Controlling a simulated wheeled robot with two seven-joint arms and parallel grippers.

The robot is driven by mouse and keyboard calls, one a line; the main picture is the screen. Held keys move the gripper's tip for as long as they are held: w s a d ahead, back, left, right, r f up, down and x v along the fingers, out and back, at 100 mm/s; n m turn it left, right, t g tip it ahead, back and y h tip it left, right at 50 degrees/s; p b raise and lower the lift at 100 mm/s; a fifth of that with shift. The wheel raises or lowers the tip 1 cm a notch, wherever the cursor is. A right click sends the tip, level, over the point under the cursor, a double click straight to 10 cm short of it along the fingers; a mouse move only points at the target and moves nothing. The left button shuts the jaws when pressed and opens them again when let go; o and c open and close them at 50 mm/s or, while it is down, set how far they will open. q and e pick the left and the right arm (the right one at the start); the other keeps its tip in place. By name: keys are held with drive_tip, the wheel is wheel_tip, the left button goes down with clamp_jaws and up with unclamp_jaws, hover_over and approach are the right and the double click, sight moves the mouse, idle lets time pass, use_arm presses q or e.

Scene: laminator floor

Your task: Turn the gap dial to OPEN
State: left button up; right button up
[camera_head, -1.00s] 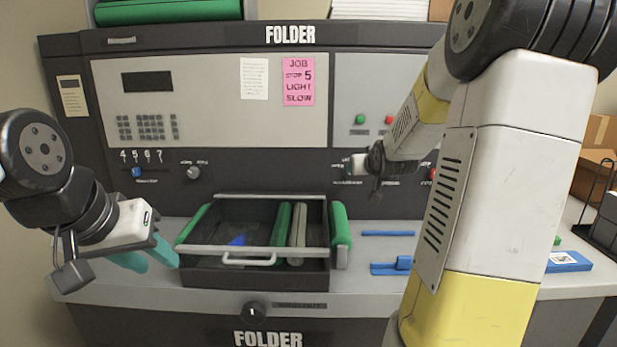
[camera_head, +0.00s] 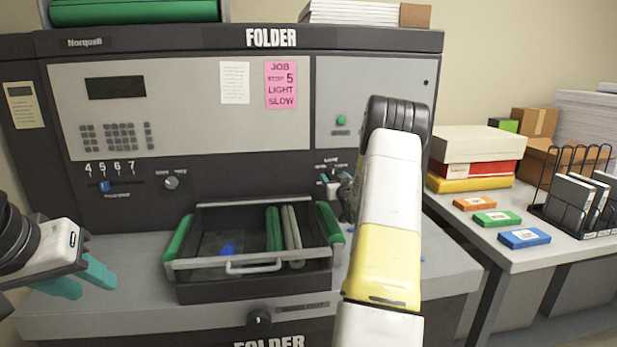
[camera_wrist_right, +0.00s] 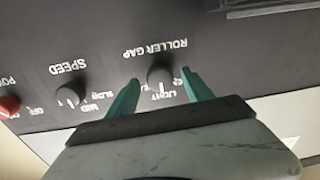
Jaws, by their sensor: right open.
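The black roller gap dial (camera_wrist_right: 160,76) is on the dark panel in the right wrist view, which shows the panel upside down. A pale mark on its edge faces the side with the LIGHT label. Other labels around it are partly hidden, and I cannot read OPEN. My right gripper (camera_wrist_right: 161,77) is open, with one teal finger on each side of the dial; I cannot tell whether they touch it. In the head view the right gripper (camera_head: 333,183) is small at the panel, partly behind my arm. My left gripper (camera_head: 84,278) is at lower left, empty, its fingers apart.
The speed dial (camera_wrist_right: 68,96) and a red knob (camera_wrist_right: 9,106) sit beside the gap dial. An open tray (camera_head: 205,292) with rollers stands on the folder's ledge below. A side table at right holds boxes and a wire rack (camera_head: 570,215).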

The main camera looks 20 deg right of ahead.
drive_tip(key=shift+w+d, duration=0.25)
drive_tip(key=shift+w, duration=0.75)
clamp_jaws()
drive_tip(key=shift+n, duration=0.4)
drive_tip(key=n, duration=0.4)
drive_tip(key=shift+n, duration=0.3)
drive_tip(key=n, duration=0.6)
drive_tip(key=shift+n, duration=0.3)
unclamp_jaws()
